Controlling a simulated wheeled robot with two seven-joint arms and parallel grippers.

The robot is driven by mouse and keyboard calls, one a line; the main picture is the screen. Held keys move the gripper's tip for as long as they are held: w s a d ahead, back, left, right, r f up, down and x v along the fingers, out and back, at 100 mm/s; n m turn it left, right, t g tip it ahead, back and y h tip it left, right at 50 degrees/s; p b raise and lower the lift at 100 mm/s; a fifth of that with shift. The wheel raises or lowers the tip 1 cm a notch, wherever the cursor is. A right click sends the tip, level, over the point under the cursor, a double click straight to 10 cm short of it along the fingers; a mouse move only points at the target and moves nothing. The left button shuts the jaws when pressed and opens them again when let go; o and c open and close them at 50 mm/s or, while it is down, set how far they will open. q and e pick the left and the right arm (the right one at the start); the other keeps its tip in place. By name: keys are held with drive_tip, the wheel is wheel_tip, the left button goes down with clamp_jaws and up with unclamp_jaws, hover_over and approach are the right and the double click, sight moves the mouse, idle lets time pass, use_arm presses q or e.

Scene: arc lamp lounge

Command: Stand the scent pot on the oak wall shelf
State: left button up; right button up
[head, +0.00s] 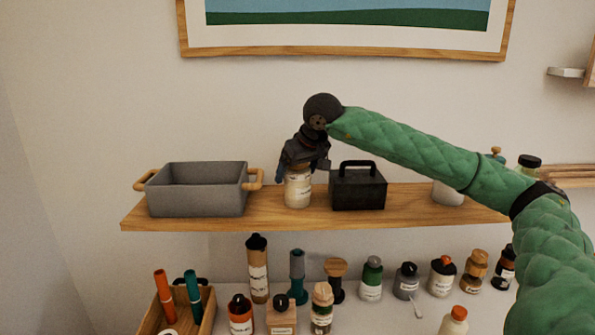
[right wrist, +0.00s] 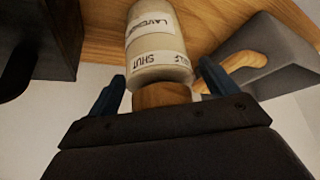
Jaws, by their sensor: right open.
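The scent pot (head: 298,191) is a cream jar with a white label, standing upright on the oak wall shelf (head: 410,208). In the right wrist view the pot (right wrist: 158,50) shows lettering and a wooden cap (right wrist: 162,95). My right gripper (head: 303,172) is above the pot. In the right wrist view its blue fingers (right wrist: 161,82) are open, one on each side of the cap, with gaps showing. The gripper hides the pot's top in the head view. My left gripper is out of view.
On the shelf, a grey bin (head: 196,190) with wooden handles stands left of the pot and a black box (head: 358,188) close to its right. A white jar (head: 447,194) stands farther right. Several bottles and a wooden caddy (head: 205,313) stand below. A framed picture (head: 345,50) hangs above.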

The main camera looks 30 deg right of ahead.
drive_tip(key=shift+s+r, duration=0.15)
drive_tip(key=shift+r, duration=0.2)
use_arm(q)
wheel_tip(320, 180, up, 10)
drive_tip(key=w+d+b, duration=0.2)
drive_tip(key=b, duration=0.1)
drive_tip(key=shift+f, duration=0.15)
use_arm(e)
drive_tip(key=v, duration=1.1)
drive_tip(key=shift+r, duration=0.2)
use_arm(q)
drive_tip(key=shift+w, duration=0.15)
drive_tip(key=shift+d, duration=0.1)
use_arm(e)
drive_tip(key=shift+f, duration=0.1)
